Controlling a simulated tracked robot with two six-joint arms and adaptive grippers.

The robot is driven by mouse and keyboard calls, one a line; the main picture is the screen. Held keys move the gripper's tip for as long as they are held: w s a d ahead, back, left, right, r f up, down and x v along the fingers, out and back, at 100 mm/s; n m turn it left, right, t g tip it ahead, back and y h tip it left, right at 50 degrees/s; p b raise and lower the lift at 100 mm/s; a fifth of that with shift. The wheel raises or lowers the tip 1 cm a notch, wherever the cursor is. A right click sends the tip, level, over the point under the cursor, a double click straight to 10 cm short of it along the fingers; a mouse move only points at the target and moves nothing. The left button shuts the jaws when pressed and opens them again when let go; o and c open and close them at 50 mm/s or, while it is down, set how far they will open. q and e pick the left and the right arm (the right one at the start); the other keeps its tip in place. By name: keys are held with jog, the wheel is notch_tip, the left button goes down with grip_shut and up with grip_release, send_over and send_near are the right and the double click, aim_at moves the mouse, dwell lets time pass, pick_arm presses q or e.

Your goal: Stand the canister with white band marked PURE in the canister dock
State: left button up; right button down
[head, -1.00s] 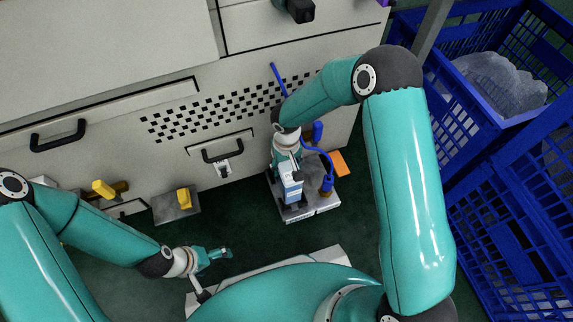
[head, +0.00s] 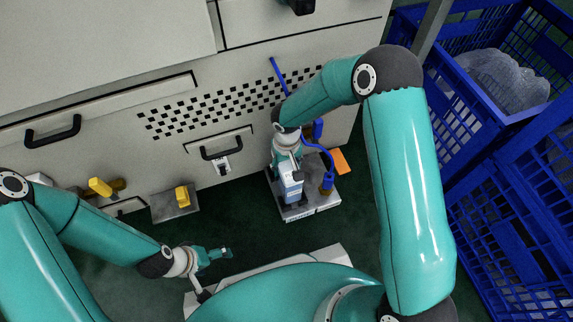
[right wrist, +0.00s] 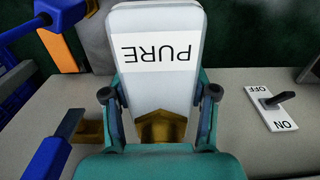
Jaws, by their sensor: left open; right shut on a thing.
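The canister with a white band marked PURE (right wrist: 155,50) is pale grey and shows upside down in the right wrist view. My right gripper (right wrist: 158,100) is shut on it, one finger on each side. In the head view the canister (head: 292,191) is held over the grey base unit (head: 325,203) on the floor. A brass fitting (right wrist: 160,127) shows by the canister's end in the right wrist view. I cannot tell whether it is the dock or whether the canister is seated. My left gripper (head: 222,253) is open and empty, low at left.
The base unit carries blue-handled parts (head: 327,180) and an ON/OFF switch (right wrist: 272,105). An orange piece (head: 341,161) lies beside it. A cabinet with black handles stands behind, with yellow-handled fittings (head: 182,196) at left. Blue crates (head: 500,180) fill the right.

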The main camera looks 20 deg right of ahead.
jog(key=shift+b, duration=0.4)
dwell(0.4)
jog(key=shift+f+b, duration=0.5)
jog(key=shift+b, duration=0.05)
jog(key=shift+c, duration=1.2)
grip_release()
